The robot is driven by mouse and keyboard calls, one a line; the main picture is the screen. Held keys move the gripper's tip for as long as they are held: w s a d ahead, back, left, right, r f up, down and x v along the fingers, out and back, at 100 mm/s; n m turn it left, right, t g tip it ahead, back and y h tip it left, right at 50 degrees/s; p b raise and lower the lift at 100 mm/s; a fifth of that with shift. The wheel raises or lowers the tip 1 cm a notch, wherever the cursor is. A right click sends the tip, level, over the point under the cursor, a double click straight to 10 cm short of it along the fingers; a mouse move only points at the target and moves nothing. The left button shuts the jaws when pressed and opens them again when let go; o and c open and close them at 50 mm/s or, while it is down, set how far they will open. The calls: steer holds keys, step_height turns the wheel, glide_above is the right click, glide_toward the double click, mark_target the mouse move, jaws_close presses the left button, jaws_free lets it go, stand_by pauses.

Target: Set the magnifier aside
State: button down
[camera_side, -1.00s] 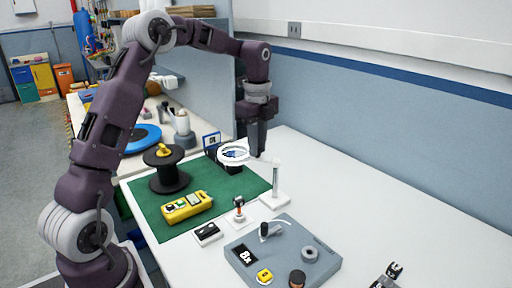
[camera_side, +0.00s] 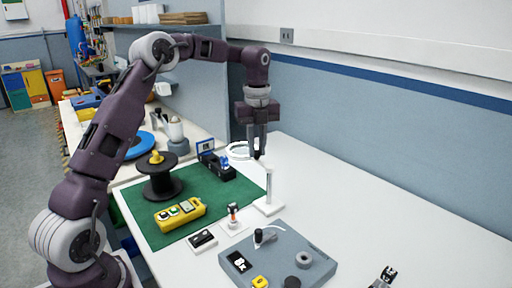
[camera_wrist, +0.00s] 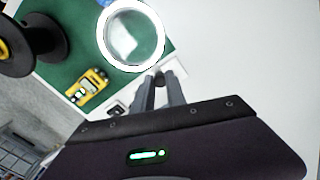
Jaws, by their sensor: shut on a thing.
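The magnifier's white ring (camera_side: 232,155) hangs over the back right of the green mat, held by an arm on an upright post (camera_side: 268,188) with a white square base. My gripper (camera_side: 257,154) points down at the right side of the ring and is shut on the magnifier's arm; the exact contact is hard to see. In the wrist view my fingers (camera_wrist: 164,82) reach up to just below the white ring (camera_wrist: 101,36), and green mat and a pale blurred shape show through its lens.
On the mat (camera_side: 210,192) are a dark spool (camera_side: 160,187), a yellow control box (camera_side: 180,213) and a dark device (camera_side: 220,170) partly behind the ring. A grey panel (camera_side: 278,262) with knobs lies in front.

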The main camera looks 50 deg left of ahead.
mark_target(257, 150)
steer(key=shift+w, duration=0.1)
steer(key=c, duration=1.3)
jaws_free()
steer(key=shift+c, duration=0.2)
step_height(257, 150, up, 7)
steer(key=shift+r, duration=0.1)
steer(key=s+d+r+n+t+y, duration=0.1)
steer(key=s+d+r+n, duration=0.35)
steer(key=s, duration=0.25)
steer(key=s+d+r+n+t, duration=0.1)
steer(key=s+d+r+n, duration=0.2)
steer(key=s+d+n, duration=0.25)
steer(key=s+d+f+n+t, duration=0.1)
steer(key=s+d+f+n, duration=0.2)
steer(key=s+n, duration=0.3)
steer(key=s+d+f+n+t+h, duration=0.1)
steer(key=s+f+n, duration=0.3)
steer(key=s, duration=0.9)
steer(key=d+n+t, duration=0.1)
steer(key=n, duration=0.1)
steer(key=shift+s+d+n+t, duration=0.25)
steer(key=shift+d+n+t, duration=0.05)
steer(key=shift+d, duration=0.1)
